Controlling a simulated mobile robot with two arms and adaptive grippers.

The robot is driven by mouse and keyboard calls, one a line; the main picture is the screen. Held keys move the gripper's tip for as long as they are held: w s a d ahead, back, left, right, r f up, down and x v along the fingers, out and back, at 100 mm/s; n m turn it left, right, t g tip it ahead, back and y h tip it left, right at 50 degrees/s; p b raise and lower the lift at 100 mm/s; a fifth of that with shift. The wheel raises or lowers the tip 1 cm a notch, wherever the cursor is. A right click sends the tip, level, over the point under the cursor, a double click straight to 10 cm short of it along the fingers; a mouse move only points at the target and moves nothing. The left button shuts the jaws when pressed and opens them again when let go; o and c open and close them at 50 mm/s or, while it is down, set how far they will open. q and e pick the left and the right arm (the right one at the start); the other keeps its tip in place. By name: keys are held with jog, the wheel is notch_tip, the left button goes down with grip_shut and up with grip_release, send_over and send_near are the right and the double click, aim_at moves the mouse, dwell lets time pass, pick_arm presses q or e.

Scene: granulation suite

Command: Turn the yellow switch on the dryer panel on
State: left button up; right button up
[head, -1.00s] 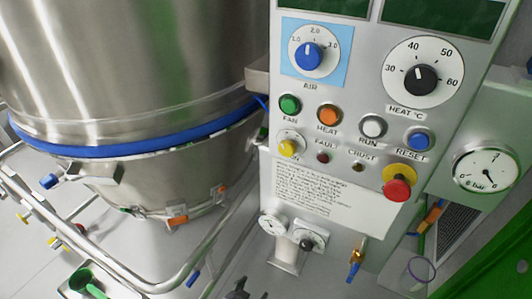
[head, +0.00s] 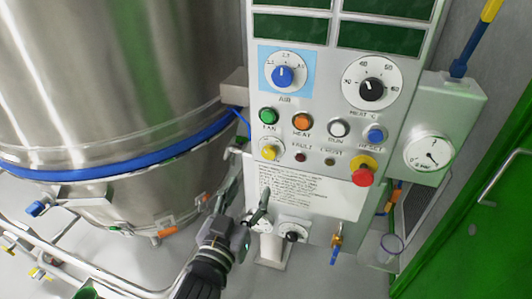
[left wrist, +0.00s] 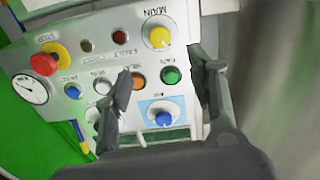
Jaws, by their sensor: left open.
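The yellow switch (head: 270,152) is a small round knob on a pale plate, low on the left side of the dryer panel (head: 345,115). In the left wrist view the yellow switch (left wrist: 159,37) sits under the label "MAIN", in a picture that is upside down. My left gripper (head: 252,178) is open and empty, below and slightly left of the switch in the head view. In the left wrist view its two fingers (left wrist: 162,62) stand apart, with the switch beyond the gap between them. I see no contact with the switch. My right gripper is not in view.
Near the switch are a green button (head: 268,116), an orange button (head: 302,121) and a red stop button (head: 362,177) on a yellow collar. The blue AIR knob (head: 282,76) is above. A steel vessel (head: 110,80) stands left. A gauge (head: 429,152) is at the right.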

aim_at(268, 154)
pick_arm(q)
jog(key=p+x, duration=0.2)
jog(key=x, duration=0.9)
jog(key=shift+w+d, duration=0.1)
jog(key=shift+w, duration=0.2)
jog(key=shift+x, duration=0.75)
jog(key=shift+c, duration=0.5)
jog(key=shift+c, duration=1.3)
jog(key=c, duration=0.8)
